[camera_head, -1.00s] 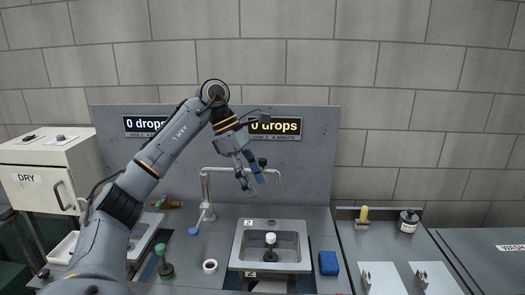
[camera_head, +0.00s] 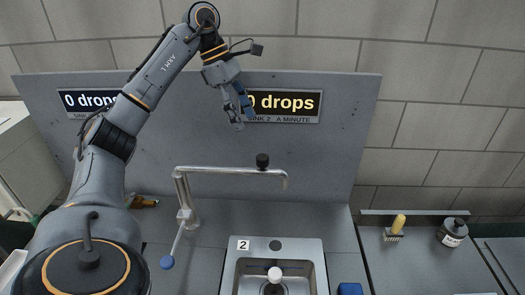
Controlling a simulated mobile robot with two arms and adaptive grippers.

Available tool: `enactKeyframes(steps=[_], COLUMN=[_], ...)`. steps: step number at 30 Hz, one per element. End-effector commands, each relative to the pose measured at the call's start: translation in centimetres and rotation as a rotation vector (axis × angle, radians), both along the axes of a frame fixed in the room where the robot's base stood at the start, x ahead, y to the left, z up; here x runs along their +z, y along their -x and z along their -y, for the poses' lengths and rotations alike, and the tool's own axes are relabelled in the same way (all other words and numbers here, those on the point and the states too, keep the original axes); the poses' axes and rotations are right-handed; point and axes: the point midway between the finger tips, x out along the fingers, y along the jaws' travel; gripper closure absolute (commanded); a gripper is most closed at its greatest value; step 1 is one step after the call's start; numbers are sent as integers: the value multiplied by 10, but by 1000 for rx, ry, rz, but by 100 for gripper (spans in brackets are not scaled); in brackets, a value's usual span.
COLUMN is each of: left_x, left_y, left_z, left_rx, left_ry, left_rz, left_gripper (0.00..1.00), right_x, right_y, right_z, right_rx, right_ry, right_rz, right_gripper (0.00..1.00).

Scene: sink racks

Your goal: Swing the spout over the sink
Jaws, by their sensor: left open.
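The silver spout (camera_head: 228,170) runs level to the right from its upright post, with a black knob (camera_head: 262,161) on top near its far end. Its downturned tip (camera_head: 285,182) shows above the right part of sink 2 (camera_head: 308,246). A lever with a blue ball (camera_head: 167,262) hangs from the post. A white knob (camera_head: 275,274) stands in the sink basin. My left gripper (camera_head: 240,118) is open and empty, pointing down in front of the backboard. It is above the spout and apart from it. My right gripper is out of view.
A grey backboard (camera_head: 340,150) with two "0 drops" signs stands behind the spout. A yellow-handled brush (camera_head: 397,226) and a labelled bottle (camera_head: 452,232) sit on the right counter. A blue block (camera_head: 350,289) is right of the sink. A brown bottle (camera_head: 144,202) lies at left.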

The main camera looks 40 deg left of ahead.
Motion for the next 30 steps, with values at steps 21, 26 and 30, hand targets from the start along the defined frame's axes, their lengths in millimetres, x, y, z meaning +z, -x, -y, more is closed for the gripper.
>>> enactKeyframes(steps=[21,26,30], left_x=[-114,-122,-123], left_y=[-19,-21,-21], left_z=[44,47,47], left_rx=[-1,0,0], left_ry=[0,1,0], left_rz=[-3,0,-1], left_gripper=[46,46,46], right_x=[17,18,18], right_y=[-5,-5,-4], right_z=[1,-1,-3], right_rx=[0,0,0], right_ry=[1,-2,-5], right_rz=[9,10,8], right_gripper=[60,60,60])
